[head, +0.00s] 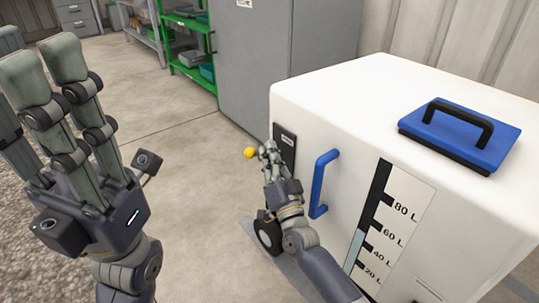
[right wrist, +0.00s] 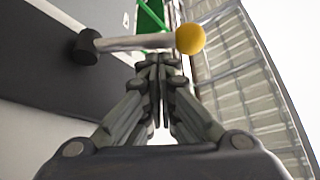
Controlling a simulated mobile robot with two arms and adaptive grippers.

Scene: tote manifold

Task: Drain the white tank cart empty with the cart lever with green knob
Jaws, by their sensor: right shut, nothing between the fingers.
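The white tank cart (head: 330,100) fills the right of the head view. Its gauge (head: 357,247) has a pale blue column ending roughly between 40 and 60 L. A lever has a yellow-orange knob (head: 250,153), not a green one; the knob also shows in the right wrist view (right wrist: 190,39). There, its grey rod (right wrist: 130,43) runs sideways from a black hub (right wrist: 88,46). My right gripper (head: 268,150) is shut and empty, its fingertips close by the rod; contact is unclear. My left gripper (head: 55,60) is open and empty, fingers up, away from the cart.
A blue handle (head: 321,183) stands on the cart's side, right of my right gripper. A blue lid (head: 462,135) with a black handle lies on top. A grey cabinet (head: 255,50) and green shelves (head: 190,45) stand behind. The floor (head: 170,150) left of the cart is clear.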

